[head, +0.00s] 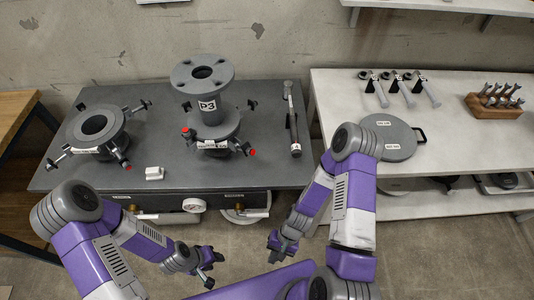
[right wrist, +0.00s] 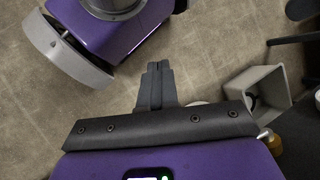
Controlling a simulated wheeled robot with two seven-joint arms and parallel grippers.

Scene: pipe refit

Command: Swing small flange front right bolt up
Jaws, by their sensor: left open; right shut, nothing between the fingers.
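Two round flange fittings sit on the dark bench (head: 275,100). The left flange (head: 75,130) is open on top, with swing bolts splayed outward around it. The right flange (head: 226,122) carries an upright grey pipe piece marked P3 (head: 207,90). Its front right bolt (head: 248,152) sticks outward with a red end. The flange labels are too small to read, so I cannot tell which is the small one. My left gripper (head: 213,268) is open and empty, in front of and below the bench. My right gripper (head: 274,257) is shut and empty, also before the bench; its closed fingers show in the right wrist view (right wrist: 157,75).
A small white block (head: 154,173) lies between the flanges at the front. A dark long-handled tool (head: 293,125) lies at the bench's right.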

